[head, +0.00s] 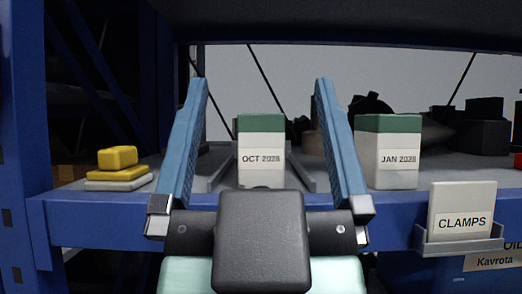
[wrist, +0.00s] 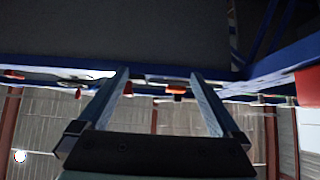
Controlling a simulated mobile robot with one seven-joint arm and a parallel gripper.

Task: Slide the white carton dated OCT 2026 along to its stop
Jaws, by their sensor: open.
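The white carton with a green top, labelled OCT with a year whose last digit is blurred (head: 262,172), stands upright on the shelf between two grey rails, in the head view. My gripper (head: 261,82) is open, its two blue fingers framing the carton left and right in the picture. No contact shows, and I cannot tell how far the fingers are from it in depth. The gripper body hides the carton's lowest front part. In the wrist view my open gripper (wrist: 160,73) has nothing between its fingers that I can make out as the carton. No stop is clearly visible.
A similar green-topped carton labelled JAN (head: 388,163) stands to the right. Yellow blocks (head: 118,168) are stacked at the left. A CLAMPS sign (head: 462,213) sits on the blue shelf edge (head: 110,215). Dark objects stand farther back at the right.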

